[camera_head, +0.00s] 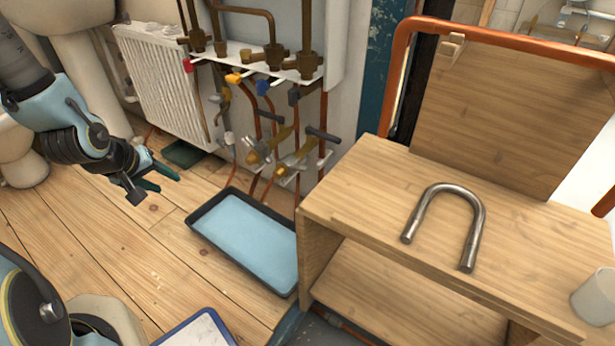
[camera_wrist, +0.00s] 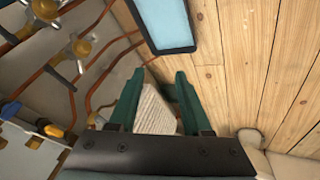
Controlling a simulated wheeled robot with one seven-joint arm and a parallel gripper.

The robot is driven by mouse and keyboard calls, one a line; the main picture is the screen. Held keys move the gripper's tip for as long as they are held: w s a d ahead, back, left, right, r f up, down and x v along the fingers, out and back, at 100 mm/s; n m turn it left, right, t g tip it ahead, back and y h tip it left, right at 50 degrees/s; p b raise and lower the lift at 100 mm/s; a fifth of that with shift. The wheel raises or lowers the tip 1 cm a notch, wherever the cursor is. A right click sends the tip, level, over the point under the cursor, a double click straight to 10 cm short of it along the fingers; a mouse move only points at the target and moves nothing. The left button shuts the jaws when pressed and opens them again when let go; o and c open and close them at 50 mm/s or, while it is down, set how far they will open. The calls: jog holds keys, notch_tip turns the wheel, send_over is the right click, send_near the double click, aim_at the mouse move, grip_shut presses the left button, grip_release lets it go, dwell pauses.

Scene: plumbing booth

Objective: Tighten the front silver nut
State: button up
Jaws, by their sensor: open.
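Two brass valves, the left one (camera_head: 265,147) and the right one (camera_head: 297,163), sit low on the copper pipes by the wall, with dark handles. Small silver fittings (camera_head: 284,171) show beside them; I cannot tell which is the front silver nut. In the wrist view a brass valve (camera_wrist: 82,47) with silver parts is at the upper left, left of my fingers. My gripper (camera_head: 168,182) is open and empty, in the air left of the valves and apart from them. Its two green fingers (camera_wrist: 160,75) are spread in the wrist view.
A black tray with a blue inside (camera_head: 240,240) lies on the floor below the valves. A white radiator (camera_head: 165,85) stands behind my gripper. A wooden bench (camera_head: 375,185) with a bent metal pipe (camera_head: 472,212) and a cup (camera_head: 595,297) is right. Wooden floor (camera_head: 90,225) is clear at left.

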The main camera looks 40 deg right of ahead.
jog(key=s+d+f+n+h+b, duration=0.1)
jog(key=s+d+f+h+b, duration=0.45)
jog(key=d+f, duration=0.5)
jog(key=n+h+b, duration=0.6)
jog(key=n+h, duration=0.1)
send_near(300, 170)
jog(key=d, duration=0.1)
jog(key=shift+t, duration=0.3)
jog(key=b+x, duration=0.2)
jog(key=x, duration=0.8)
jog(key=shift+d+b, duration=0.3)
jog(key=shift+c, duration=0.4)
grip_shut()
